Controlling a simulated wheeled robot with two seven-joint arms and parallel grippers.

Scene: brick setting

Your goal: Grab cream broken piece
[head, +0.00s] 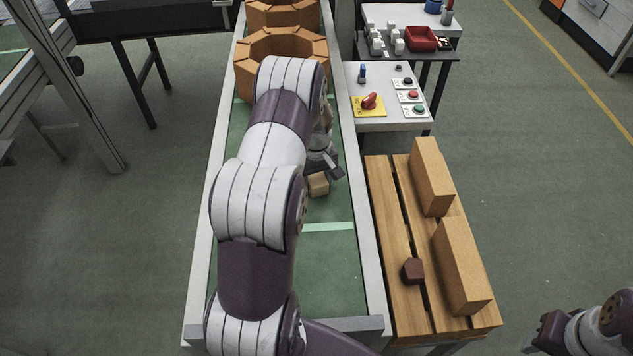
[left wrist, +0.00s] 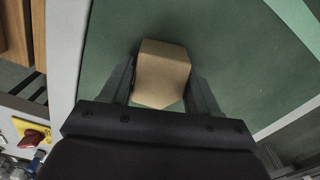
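The cream broken piece (head: 318,184) is a small tan block on the green belt of the conveyor, beside my left gripper (head: 324,168). In the left wrist view the cream piece (left wrist: 162,74) lies between the two dark fingers of my left gripper (left wrist: 160,88). The fingers are spread to either side of it, and I see no clear grip on it. My left arm hides part of the belt and of the gripper. My right gripper (head: 545,333) is at the lower right corner, away from the piece, with its opening unclear.
A wooden slatted pallet (head: 390,205) right of the conveyor rail (head: 360,220) bears two tan bricks (head: 432,176) (head: 461,265) and a dark red-brown piece (head: 412,270). Orange brick rings (head: 275,45) stand farther up the belt. A control table (head: 385,122) has a red switch (head: 369,101).

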